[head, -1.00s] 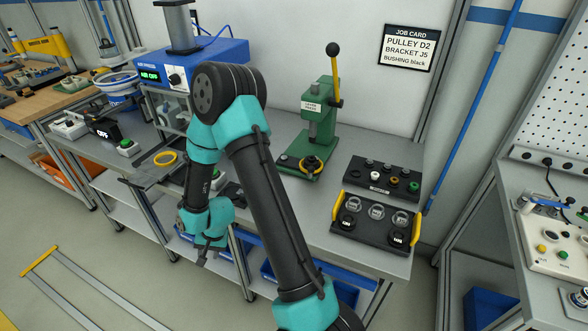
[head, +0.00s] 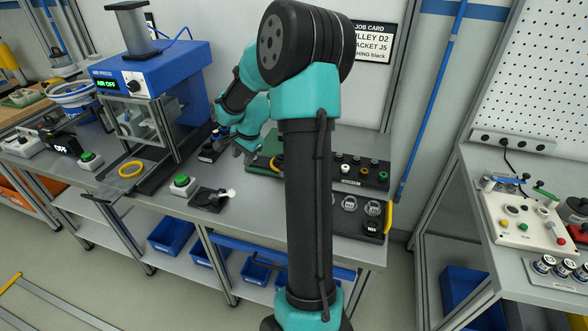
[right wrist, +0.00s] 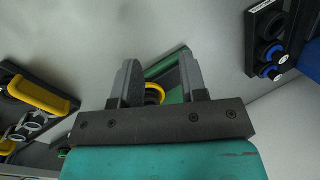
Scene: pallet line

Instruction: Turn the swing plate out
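My right gripper (head: 240,150) hangs above the bench, just left of the green press base (head: 262,164). In the right wrist view its two fingers (right wrist: 160,75) stand apart with nothing held between them. Beyond them the yellow ring (right wrist: 154,92) and part of the green base (right wrist: 168,66) show in the gap, apart from the fingers. In the head view an edge of the yellow ring (head: 276,164) shows beside my arm. My arm hides most of the lever press, and I cannot make out the swing plate for certain. My left gripper is not in view.
The black tray with yellow handles (head: 389,214) and a rack of small bushings (head: 372,170) lie right of my arm. The blue air press (head: 150,72), a green button (head: 181,181) and a small black fixture (head: 210,199) stand to the left. The bench front there is partly clear.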

